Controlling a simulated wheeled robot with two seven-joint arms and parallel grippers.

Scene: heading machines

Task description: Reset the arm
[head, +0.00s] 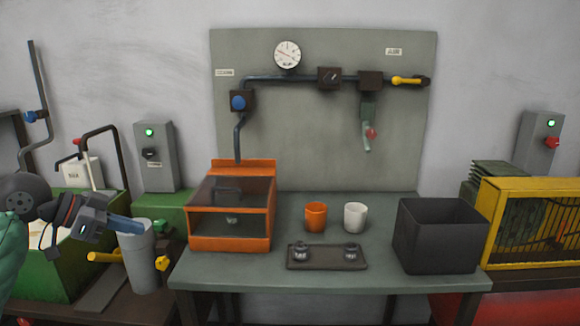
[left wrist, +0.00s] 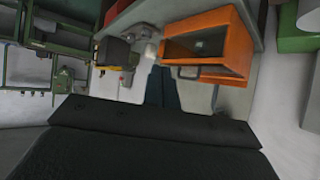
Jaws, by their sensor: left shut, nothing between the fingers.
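My left gripper (head: 138,226) is at the left of the head view, with its arm coming in from the left edge. Its fingers are shut together and hold nothing. They point right and overlap the top of a grey cylindrical container (head: 141,262) in the picture; I cannot tell the gap between them. In the left wrist view the shut fingers (left wrist: 162,78) show at the middle, beside the orange box (left wrist: 238,48). My right gripper is not in view.
The orange box (head: 230,244) with a clear top stands on the grey-green table (head: 225,268). An orange cup (head: 315,217), a white cup (head: 355,217), a dark tray (head: 328,264) and a black bin (head: 438,240) also stand there. A yellow-framed cage (head: 487,222) is at right.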

